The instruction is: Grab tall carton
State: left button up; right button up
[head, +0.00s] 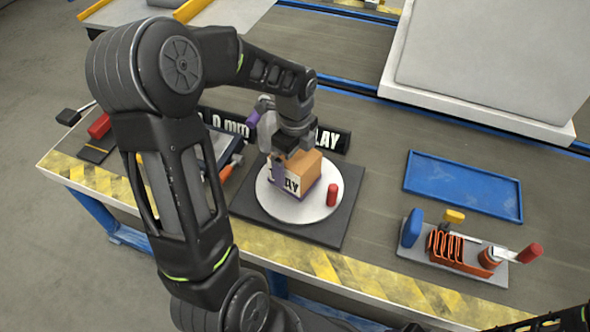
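A tan carton (307,165) with a white label with dark print stands on a round white plate (270,204). My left gripper (284,160) is over the carton from above, with one purple-grey finger in front of its near left face. The other finger is hidden, so I cannot tell whether the gripper is closed on the carton. The carton seems to rest on the plate. Only a dark bit of what seems to be my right arm shows at the bottom right corner; its gripper is not in view.
A small red cylinder (332,195) stands on the plate beside the carton. The plate sits on a dark square base (330,232). A black display bar (336,141) is behind. A blue tray (464,186) and a grey tool holder (415,254) are at right.

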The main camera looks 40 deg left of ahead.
pick_arm(q)
jog(key=shift+f, duration=0.35)
dwell(0.3)
jog(key=c, duration=1.9)
notch_tip(320, 180, up, 10)
jog(key=shift+r+p, duration=0.1)
jog(key=shift+p, duration=1.05)
